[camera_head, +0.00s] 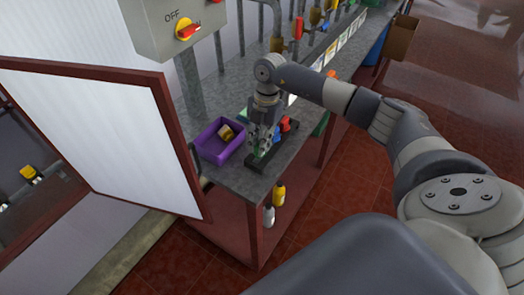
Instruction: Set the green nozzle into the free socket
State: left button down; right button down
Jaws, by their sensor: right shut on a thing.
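The green nozzle (260,153) shows as a small patch of green between the fingertips of my right gripper (262,146). The gripper points down and is shut on it, right over the near end of a dark rack (253,166) on the grey bench. Whether the nozzle's lower end is in a socket or just above the rack, I cannot tell. A red nozzle (285,124) and a blue nozzle (277,135) stand farther along the rack, partly behind the gripper. The free socket is not visible. My left gripper is not in view.
A purple bin (213,151) with a yellow-brown piece stands left of the rack. A white panel with a red-brown frame (164,142) stands at the left, close to the bench (219,178). A grey switch box (160,30) and pipes rise behind. Bottles (279,194) stand below the bench.

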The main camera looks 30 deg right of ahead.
jog(key=shift+r+p, duration=0.95)
jog(key=shift+r, duration=0.3)
